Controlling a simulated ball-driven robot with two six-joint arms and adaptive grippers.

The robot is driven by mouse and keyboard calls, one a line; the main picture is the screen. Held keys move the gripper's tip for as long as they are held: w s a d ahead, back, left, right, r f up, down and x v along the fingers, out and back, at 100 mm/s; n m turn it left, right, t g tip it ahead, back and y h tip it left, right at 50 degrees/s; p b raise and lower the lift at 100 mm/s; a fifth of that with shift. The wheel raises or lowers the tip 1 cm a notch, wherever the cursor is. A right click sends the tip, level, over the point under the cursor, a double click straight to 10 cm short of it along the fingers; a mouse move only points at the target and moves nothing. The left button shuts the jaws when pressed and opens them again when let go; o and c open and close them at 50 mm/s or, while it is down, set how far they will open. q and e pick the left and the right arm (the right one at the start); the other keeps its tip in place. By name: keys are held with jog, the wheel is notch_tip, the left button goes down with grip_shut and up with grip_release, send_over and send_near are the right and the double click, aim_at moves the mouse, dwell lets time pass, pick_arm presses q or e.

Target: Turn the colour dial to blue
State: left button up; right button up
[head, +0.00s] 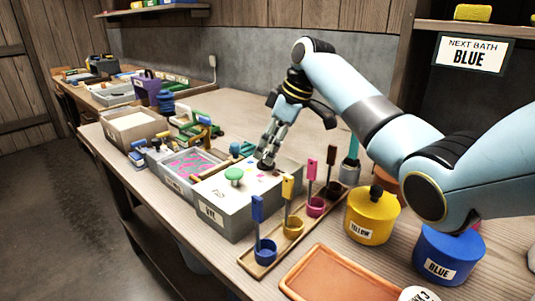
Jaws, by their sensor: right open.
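The grey dye box (208,213), labelled DYE, stands on the bench near the middle of the head view. A small dark dial (265,166) sits on its top, with small coloured marks near it; where it points is too small to tell. My right gripper (268,152) comes down from above, open, with its fingers right at the dial and partly hiding it. I cannot tell whether they touch it. A sign (474,54) at the upper right reads NEXT BATH BLUE. My left gripper is not in view.
A green knob (234,174) stands on the box's front top. A wooden rack (258,268) of coloured cups and paddles runs along its right. Yellow (370,220) and blue (447,257) pots stand under my right arm. A tray of pink liquid (187,166) is to the left.

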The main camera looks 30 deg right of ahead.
jog(key=shift+x, duration=1.25)
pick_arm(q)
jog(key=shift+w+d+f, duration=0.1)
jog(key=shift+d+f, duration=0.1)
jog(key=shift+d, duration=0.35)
pick_arm(e)
jog(key=shift+a, duration=0.1)
